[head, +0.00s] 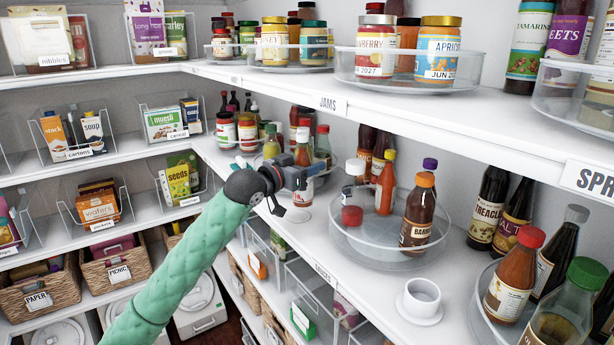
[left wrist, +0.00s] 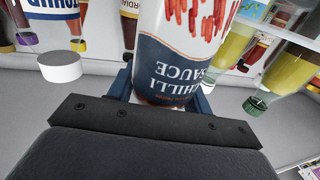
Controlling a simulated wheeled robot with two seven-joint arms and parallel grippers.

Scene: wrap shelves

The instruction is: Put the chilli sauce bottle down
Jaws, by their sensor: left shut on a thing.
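The chilli sauce bottle (left wrist: 172,62) fills the middle of the left wrist view, with a white and dark blue label and red chillies; its lettering is upside down there. In the head view its pale label (head: 303,192) shows just below my left gripper (head: 290,178). The gripper is shut on the bottle and hides part of it. My right gripper is in neither view.
A clear turntable (head: 375,245) with several sauce bottles stands to the right of my gripper. A white cup on a saucer (head: 420,300) sits near the shelf front. Several bottles and jars stand behind the held bottle. The upper shelf edge (head: 350,108) runs overhead.

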